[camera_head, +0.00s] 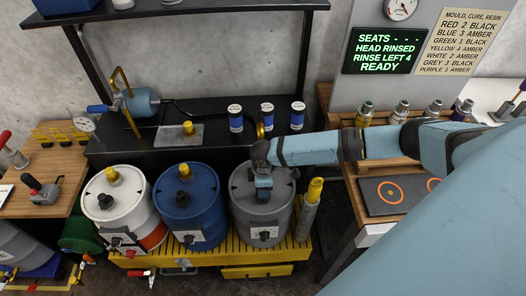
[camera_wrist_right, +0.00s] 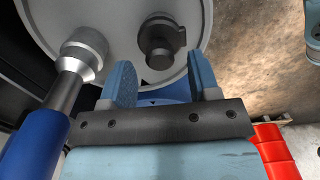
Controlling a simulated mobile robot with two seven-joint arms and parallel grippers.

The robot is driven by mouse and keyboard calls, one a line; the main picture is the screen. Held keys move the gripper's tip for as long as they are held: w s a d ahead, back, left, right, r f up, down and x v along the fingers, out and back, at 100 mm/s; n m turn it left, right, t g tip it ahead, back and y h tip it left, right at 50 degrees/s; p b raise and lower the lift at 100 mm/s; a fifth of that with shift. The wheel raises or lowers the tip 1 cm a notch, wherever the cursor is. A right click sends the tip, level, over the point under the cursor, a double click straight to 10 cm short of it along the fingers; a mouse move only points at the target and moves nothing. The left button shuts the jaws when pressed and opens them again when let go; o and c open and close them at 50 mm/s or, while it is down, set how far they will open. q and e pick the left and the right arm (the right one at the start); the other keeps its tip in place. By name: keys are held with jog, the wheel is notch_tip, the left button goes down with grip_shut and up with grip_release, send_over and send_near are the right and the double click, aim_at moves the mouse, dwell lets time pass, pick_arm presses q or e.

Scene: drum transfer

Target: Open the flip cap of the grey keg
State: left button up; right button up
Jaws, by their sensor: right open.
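The grey keg (camera_head: 255,217) stands at the right end of a row of three kegs. My right arm reaches over it from the right, and my right gripper (camera_head: 264,191) is above its lid, hiding part of the top. In the right wrist view the grey lid (camera_wrist_right: 118,42) carries a dark cap (camera_wrist_right: 160,45) with a small tab on its right side. My right gripper (camera_wrist_right: 160,85) is open and empty, its two blue fingers apart and the cap just beyond the gap between them. I cannot tell whether the cap is up or down. My left gripper is not in view.
A blue keg (camera_head: 188,208) and a white keg (camera_head: 121,213) stand to the left on a yellow grated platform (camera_head: 190,257). A yellow-topped grey tube (camera_head: 309,210) stands close right of the grey keg.

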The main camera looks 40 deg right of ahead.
jog(key=shift+f, duration=1.55)
jog(key=shift+c, duration=0.2)
